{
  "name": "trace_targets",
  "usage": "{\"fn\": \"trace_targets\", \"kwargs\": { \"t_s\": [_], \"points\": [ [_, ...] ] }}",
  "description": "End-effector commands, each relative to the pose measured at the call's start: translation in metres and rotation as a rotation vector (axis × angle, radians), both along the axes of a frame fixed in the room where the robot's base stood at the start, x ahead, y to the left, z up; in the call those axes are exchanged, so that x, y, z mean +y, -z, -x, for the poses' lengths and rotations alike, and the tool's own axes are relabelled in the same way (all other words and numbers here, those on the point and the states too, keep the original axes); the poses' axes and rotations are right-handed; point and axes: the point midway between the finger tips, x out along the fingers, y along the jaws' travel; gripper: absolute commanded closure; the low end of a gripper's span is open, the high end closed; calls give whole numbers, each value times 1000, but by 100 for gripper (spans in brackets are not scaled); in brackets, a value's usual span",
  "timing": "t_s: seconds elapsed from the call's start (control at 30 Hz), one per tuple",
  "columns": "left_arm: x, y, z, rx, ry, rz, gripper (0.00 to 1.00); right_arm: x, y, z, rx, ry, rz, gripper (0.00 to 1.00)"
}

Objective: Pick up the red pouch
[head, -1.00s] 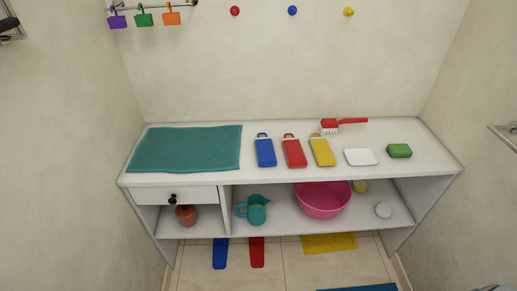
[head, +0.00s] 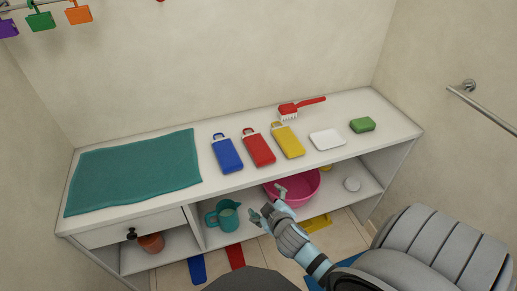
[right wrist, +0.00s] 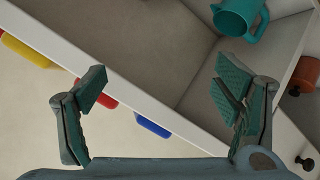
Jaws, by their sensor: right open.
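The red pouch (head: 258,147) lies on the white bench top between the blue pouch (head: 227,153) and the yellow pouch (head: 288,140). My right gripper (head: 268,204) is open and empty, in front of the bench's front edge and below the red pouch in the head view. In the right wrist view, part of the red pouch (right wrist: 106,99) shows beside the left finger of the open gripper (right wrist: 162,80), apart from the space between the fingers. The rest of it is hidden by that finger and the bench edge. My left gripper is not in view.
A teal towel (head: 135,170) covers the bench's left end. A red brush (head: 290,110), a white dish (head: 327,140) and green soap (head: 362,125) lie to the right. A teal pitcher (head: 222,215) and pink basin (head: 305,190) stand on the lower shelf. The bench's front edge (head: 240,183) is a barrier.

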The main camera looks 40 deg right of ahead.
Motion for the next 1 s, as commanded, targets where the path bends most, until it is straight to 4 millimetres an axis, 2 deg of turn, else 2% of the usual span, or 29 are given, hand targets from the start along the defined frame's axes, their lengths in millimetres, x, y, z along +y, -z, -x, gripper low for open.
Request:
{"fn": "trace_targets", "kwargs": {
  "t_s": [0.03, 0.07, 0.1, 0.17, 0.2, 0.23, 0.27, 0.3, 0.33, 0.37, 0.4, 0.43, 0.47, 0.5, 0.57, 0.6, 0.7, 0.77, 0.83, 1.0],
  "points": [
    [0, 5, 3, 4, 0, 0, 60, -3, -59, -27, -149, -27, 88, 17],
    [0, 6, 4, 6, 0, 0, 60, -4, -99, -41, -251, -50, 158, 17],
    [0, 7, 4, 6, 0, 0, 60, -2, -154, -57, -389, -86, 258, 17],
    [0, 9, 3, 4, 0, 0, 60, 11, -238, -72, -605, -161, 442, 17],
    [0, 9, 1, 1, 0, 0, 60, 30, -293, -79, -752, -242, 603, 17],
    [0, 9, -2, -2, 0, 0, 60, 53, -328, -85, -853, -339, 758, 17],
    [0, 9, -4, -7, 1, 0, 60, 78, -349, -92, -918, -452, 909, 17],
    [0, 8, -8, -14, 0, 0, 60, 111, -361, -101, -966, -614, 1109, 17],
    [-1, 8, -11, -19, 1, 1, 60, 131, -358, -108, -972, -748, 1259, 17],
    [-1, 7, -13, -23, 1, 1, 60, 147, -346, -118, -944, -897, 1404, 17],
    [-1, 7, -14, -26, 1, 1, 60, 156, -321, -133, -847, -1103, 1581, 17],
    [-1, 7, -15, -27, 1, 1, 60, 152, -298, -144, -731, -1257, 1688, 17],
    [-1, 7, -15, -26, 1, 1, 60, 139, -275, -155, -582, -1406, 1770, 17],
    [-1, 7, -14, -25, 1, 1, 60, 108, -248, -164, -350, -1579, 1830, 17],
    [-1, 7, -13, -23, 1, 2, 60, 50, -221, -166, 18, -1770, 1820, 17],
    [-1, 7, -12, -22, 1, 2, 60, 12, -213, -159, 237, -1850, 1765, 17],
    [-1, 7, -11, -20, 1, 2, 60, -53, -211, -132, 610, -1938, 1588, 17],
    [-1, 8, -11, -19, 1, 2, 60, -71, -211, -120, 722, -1953, 1510, 17],
    [-1, 10, -10, -18, 1, 2, 60, -80, -202, -116, 775, -1962, 1464, 17],
    [-1, 19, -8, -14, 0, 1, 60, -85, -159, -131, 780, -1965, 1458, 17]
  ]
}}
